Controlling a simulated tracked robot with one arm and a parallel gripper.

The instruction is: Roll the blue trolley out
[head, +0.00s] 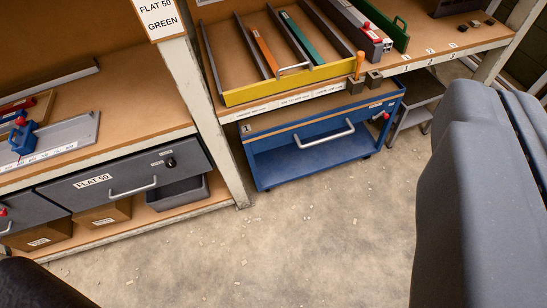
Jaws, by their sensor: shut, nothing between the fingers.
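The blue trolley (318,157) stands under the workbench with the yellow-fronted drawer, right of the bench's pale leg. It has a brown top, a curved silver handle (322,134) on its front, and an open lower shelf. A small label sits at its top left and a red knob (381,116) at its right. Small casters show beneath it; its back is hidden under the bench. My gripper's fingers are not in view. Large dark grey parts of mine fill the right side, and a black part covers the bottom left corner.
The concrete floor (290,235) in front of the trolley is clear apart from small scraps. A yellow-fronted drawer (290,85) juts out above the trolley. A grey cart (415,105) stands close on its right. At left is a grey drawer marked FLAT 50 (125,180).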

